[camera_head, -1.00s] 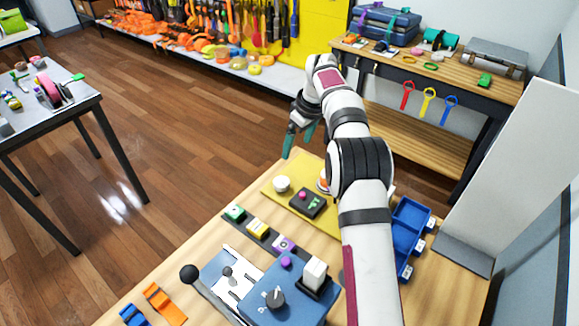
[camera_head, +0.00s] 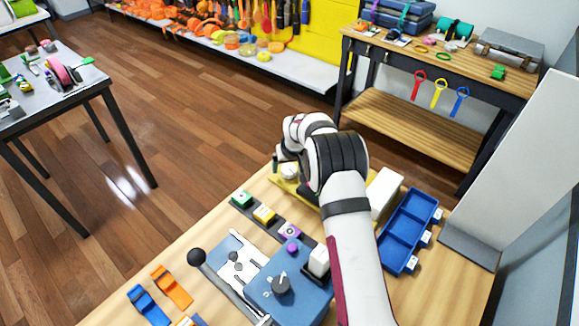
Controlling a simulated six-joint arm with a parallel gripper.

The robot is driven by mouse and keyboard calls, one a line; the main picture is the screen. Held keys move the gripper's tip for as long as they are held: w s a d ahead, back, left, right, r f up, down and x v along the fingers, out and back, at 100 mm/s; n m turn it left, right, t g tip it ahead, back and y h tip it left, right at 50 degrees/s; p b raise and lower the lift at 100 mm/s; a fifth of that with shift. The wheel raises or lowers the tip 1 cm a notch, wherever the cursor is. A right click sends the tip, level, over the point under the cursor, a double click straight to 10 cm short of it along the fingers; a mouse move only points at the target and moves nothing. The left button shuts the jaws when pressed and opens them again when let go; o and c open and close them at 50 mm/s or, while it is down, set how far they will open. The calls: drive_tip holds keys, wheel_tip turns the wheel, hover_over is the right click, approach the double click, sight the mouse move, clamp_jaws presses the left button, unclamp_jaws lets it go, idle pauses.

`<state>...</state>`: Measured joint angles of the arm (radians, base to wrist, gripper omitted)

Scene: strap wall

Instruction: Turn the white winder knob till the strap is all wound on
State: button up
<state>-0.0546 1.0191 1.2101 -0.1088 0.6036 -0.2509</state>
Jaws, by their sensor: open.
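The white knob (camera_head: 289,171) stands on the yellow board (camera_head: 283,187) at the far edge of the wooden table. It is partly covered by my arm. My gripper (camera_head: 279,163) points down at the knob. I cannot tell whether the finger touches the knob. The gripper is open. I cannot make out the strap; my arm hides much of the board.
A lever with a black ball (camera_head: 197,257) and a blue box with a dial (camera_head: 287,285) stand in front. A blue tray (camera_head: 409,229) and a white block (camera_head: 385,192) are on the right.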

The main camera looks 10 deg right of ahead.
drive_tip(key=shift+w+f, duration=0.15)
drive_tip(key=shift+f, duration=0.15)
drive_tip(key=c, duration=1.4)
drive_tip(key=shift+o, duration=0.2)
drive_tip(key=n+y, duration=0.1)
drive_tip(key=n, duration=0.2)
drive_tip(key=shift+d+n, duration=0.15)
drive_tip(key=shift+n, duration=0.15)
drive_tip(key=shift+n+g+y, duration=0.6)
drive_tip(key=shift+n+y, duration=0.2)
drive_tip(key=shift+n, duration=1.2)
